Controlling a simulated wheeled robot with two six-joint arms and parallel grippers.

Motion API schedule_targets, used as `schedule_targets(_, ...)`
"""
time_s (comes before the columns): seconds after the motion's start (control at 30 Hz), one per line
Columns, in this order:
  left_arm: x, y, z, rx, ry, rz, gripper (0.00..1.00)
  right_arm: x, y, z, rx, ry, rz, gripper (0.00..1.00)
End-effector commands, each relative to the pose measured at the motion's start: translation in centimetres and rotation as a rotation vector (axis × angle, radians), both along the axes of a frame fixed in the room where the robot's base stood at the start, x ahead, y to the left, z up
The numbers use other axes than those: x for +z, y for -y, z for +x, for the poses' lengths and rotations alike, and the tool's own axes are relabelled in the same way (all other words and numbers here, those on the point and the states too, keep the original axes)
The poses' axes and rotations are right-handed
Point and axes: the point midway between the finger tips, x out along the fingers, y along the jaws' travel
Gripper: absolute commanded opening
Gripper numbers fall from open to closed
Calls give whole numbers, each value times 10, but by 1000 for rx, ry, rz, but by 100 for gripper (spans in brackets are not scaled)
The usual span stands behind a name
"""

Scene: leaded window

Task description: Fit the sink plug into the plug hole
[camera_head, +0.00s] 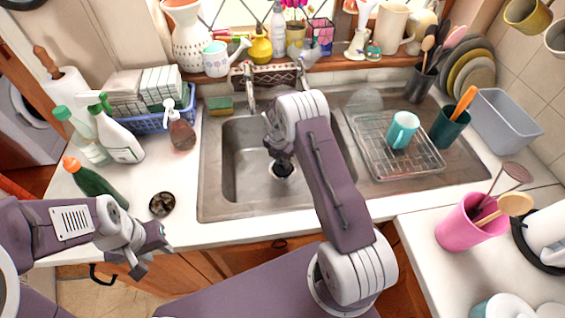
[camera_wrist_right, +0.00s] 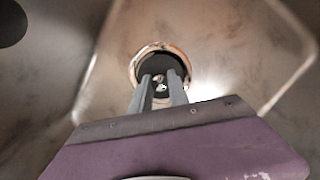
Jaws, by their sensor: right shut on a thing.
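The sink plug is a dark disc with a small metal knob (camera_wrist_right: 159,84), seen in the right wrist view. My right gripper (camera_wrist_right: 161,88) is shut on the knob, its two fingers pointing down at the basin floor. The plug hole (camera_wrist_right: 134,70) shows as a bright metal ring around the dark disc. The disc looks roughly centred in the ring, but I cannot tell whether it is seated or just above. In the head view the plug (camera_head: 283,169) is small and partly hidden by my right gripper (camera_head: 281,158). My left gripper (camera_head: 152,258) is open and empty, at the counter's front edge.
The steel sink basin (camera_head: 243,180) surrounds my right gripper, with the tap (camera_head: 250,88) behind. A drying rack (camera_head: 375,165) with a teal mug (camera_head: 403,130) stands right. Bottles and a dark round object (camera_head: 162,204) stand on the left counter.

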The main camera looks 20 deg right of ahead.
Motion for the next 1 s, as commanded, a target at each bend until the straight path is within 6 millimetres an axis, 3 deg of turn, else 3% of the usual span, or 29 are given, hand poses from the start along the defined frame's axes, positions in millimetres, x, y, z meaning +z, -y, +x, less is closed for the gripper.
schedule_targets(0.1,1,0,0,0,0,0,36,-11,0,1,0,3,-1,0)
schedule_targets(0.43,-2,0,0,0,0,0,36,-16,0,1,0,2,0,0)
schedule_targets(0.47,-2,0,0,0,0,0,36,-16,0,1,0,2,0,24)
schedule_targets(0.53,-1,0,0,0,0,0,36,-15,0,1,0,2,0,43)
schedule_targets(0.83,0,0,0,0,0,0,36,-13,0,1,0,3,-1,43)
schedule_targets(1.0,1,0,0,0,0,0,36,11,-2,0,0,6,0,43)
